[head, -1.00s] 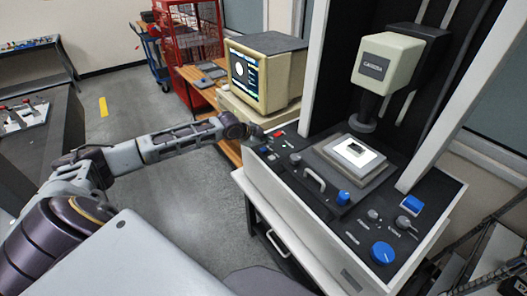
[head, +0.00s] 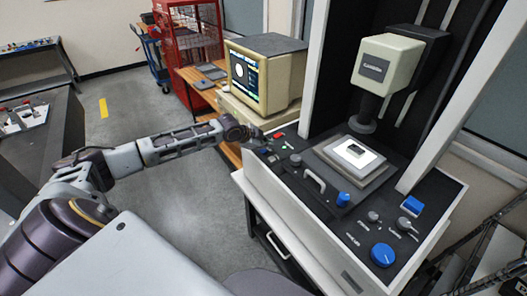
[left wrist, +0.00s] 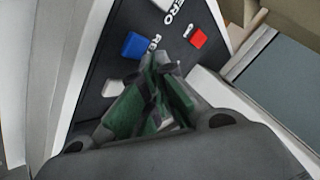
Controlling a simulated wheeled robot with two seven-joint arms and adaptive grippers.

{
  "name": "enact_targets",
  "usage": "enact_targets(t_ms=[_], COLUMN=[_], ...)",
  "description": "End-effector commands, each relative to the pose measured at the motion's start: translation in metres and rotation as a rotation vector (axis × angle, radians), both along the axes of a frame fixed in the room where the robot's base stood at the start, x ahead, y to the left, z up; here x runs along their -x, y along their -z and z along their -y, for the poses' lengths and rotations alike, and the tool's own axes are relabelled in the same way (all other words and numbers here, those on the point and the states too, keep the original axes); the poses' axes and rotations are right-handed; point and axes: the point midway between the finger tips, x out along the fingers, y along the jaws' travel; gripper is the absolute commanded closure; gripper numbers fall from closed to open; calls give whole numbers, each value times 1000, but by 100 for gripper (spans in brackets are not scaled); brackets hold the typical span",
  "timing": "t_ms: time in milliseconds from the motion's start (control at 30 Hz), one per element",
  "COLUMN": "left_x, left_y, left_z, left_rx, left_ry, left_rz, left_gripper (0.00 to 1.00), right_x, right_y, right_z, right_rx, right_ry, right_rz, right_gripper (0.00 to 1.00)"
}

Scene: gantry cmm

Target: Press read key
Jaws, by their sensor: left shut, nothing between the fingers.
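In the left wrist view a blue key (left wrist: 135,45) sits on the black panel, with a label starting "RE" beside it, the rest covered by my fingers. My left gripper (left wrist: 155,66) is shut and empty. Its dark green fingertips are over the panel just beside the blue key; I cannot tell whether they touch anything. In the head view my left gripper (head: 264,139) is at the left corner of the machine's control panel (head: 325,212), partly covering the keys there. My right gripper is not in view.
A red key (left wrist: 198,38) and white keys, one near a "ZERO" label, lie close by. A small green light (head: 284,148) shows on the panel. A beige monitor (head: 265,75) stands behind the gripper. A stage with a lit plate (head: 355,154) lies to the right.

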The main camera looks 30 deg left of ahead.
Motion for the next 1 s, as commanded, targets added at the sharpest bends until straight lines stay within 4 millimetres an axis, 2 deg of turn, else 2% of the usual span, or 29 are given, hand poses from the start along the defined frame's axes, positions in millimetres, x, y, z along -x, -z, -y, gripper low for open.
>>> enact_targets(t_ms=[533,1000], left_x=[0,0], left_y=[0,8], left_z=[0,0], left_rx=[0,0], left_ry=[0,0], left_rz=[0,0], left_gripper=[100,100], right_x=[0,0], right_y=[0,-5], right_z=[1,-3], right_rx=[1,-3], right_ry=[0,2], right_rz=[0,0], right_gripper=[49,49])
